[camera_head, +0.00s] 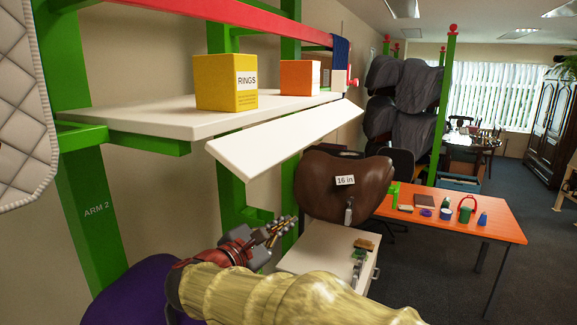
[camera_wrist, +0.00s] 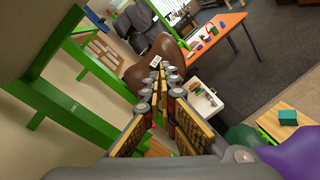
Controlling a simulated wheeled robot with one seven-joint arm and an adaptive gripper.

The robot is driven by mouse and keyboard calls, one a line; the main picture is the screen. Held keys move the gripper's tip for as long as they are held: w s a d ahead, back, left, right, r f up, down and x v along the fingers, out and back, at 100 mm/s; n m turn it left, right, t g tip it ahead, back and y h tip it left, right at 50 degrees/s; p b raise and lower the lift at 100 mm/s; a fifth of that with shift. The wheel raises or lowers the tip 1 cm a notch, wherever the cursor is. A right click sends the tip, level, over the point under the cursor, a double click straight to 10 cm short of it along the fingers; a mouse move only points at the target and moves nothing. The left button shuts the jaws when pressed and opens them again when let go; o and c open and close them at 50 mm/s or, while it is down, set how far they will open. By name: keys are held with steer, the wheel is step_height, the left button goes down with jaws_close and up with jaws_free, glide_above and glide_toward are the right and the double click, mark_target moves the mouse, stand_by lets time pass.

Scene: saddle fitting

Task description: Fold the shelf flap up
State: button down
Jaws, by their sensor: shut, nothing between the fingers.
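The white shelf flap (camera_head: 285,136) hangs along the front edge of the white shelf (camera_head: 160,119) in the head view, sloping down and outward. My gripper (camera_head: 284,226) is below the flap, lower in the picture and apart from it. Its fingers are shut with nothing between them. In the wrist view my gripper (camera_wrist: 158,75) points toward the brown saddle, its fingertips close together. I cannot make out the flap for sure in the wrist view.
A yellow RINGS box (camera_head: 226,84) and an orange box (camera_head: 299,78) stand on the shelf. Green posts (camera_head: 86,215) hold it. A brown saddle (camera_head: 343,187) tagged "16 in" is beyond my gripper, above a white cabinet (camera_head: 315,247). An orange table (camera_head: 490,226) carries small items.

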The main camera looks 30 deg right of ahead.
step_height(320, 180, up, 10)
steer(key=a+n+t+h, duration=0.1)
steer(key=a+n+h, duration=0.1)
steer(key=h, duration=0.1)
steer(key=w+d+r, duration=0.2)
steer(key=d+r, duration=0.4)
steer(key=d, duration=0.4)
steer(key=shift+w, duration=0.35)
steer(key=shift+s+d+n, duration=0.1)
steer(key=shift+s+n, duration=0.05)
steer(key=shift+n, duration=0.15)
steer(key=shift+s+d+n, duration=0.1)
steer(key=shift+s+n, duration=0.05)
steer(key=shift+n, duration=0.15)
